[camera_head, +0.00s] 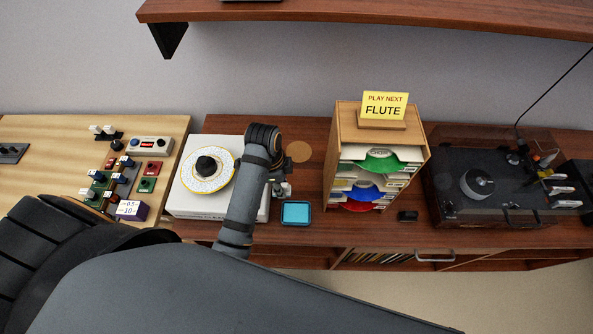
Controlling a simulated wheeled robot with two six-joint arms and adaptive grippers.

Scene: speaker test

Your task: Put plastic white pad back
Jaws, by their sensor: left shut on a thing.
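My left gripper (282,188) is just right of the white turntable-like unit (232,150), near the back edge of a small teal tray (296,221). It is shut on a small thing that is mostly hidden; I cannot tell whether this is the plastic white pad. The white unit carries a round disc (226,178) with a speckled pale face, a yellow rim and a black centre knob (206,165). I cannot make out a separate white pad for certain. My right gripper is not in view.
A wooden rack (346,128) with colored sleeves and a yellow "PLAY NEXT FLUTE" sign (385,105) stands to the right. Beyond it is a black record player (450,206). A round tan disc (299,151) lies behind my gripper. Small control boxes (150,146) stand at left. A shelf (340,16) hangs above.

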